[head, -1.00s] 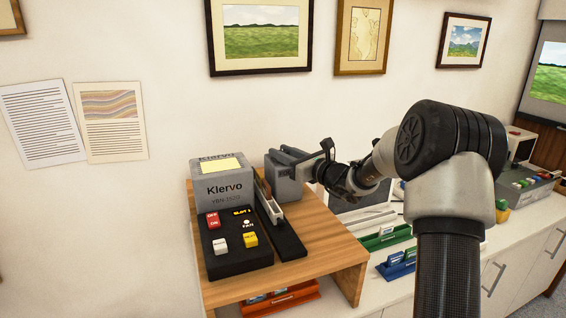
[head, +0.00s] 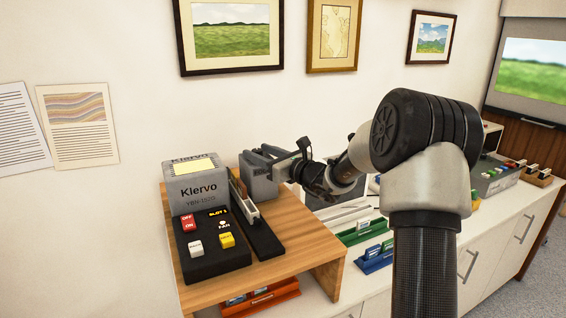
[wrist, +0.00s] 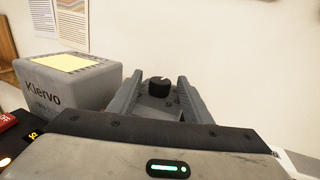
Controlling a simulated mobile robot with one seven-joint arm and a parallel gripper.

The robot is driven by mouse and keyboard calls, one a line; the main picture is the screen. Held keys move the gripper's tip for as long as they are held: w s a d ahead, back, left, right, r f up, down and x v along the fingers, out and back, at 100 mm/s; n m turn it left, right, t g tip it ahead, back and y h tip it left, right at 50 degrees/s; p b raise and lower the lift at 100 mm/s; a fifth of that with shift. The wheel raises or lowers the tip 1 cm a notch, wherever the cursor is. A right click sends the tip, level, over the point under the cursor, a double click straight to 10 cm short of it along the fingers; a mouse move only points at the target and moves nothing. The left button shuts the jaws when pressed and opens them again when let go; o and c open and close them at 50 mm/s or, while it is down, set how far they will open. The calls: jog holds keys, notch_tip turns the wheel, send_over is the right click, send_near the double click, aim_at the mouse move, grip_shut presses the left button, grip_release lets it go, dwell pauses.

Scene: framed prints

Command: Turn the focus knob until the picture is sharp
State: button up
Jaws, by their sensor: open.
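The black focus knob (wrist: 158,87) has a pale pointer mark on top. In the wrist view it stands between the two grey fingers of my gripper (wrist: 161,84), which are apart, with a gap on either side. In the head view my gripper (head: 266,163) is just right of the grey Klervo projector (head: 197,195), and the knob is hidden there. The projected picture (head: 543,72) on the screen at the far right shows a green field under a blue sky and looks blurred.
The projector sits on a wooden stand (head: 300,257) with a black slide rail (head: 262,232) and a black button panel (head: 211,262). Coloured slide racks (head: 362,232) lie on the white cabinet to the right. Framed prints (head: 231,28) hang behind.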

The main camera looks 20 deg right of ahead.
jog(key=v, duration=1.6)
jog(key=shift+p, duration=0.4)
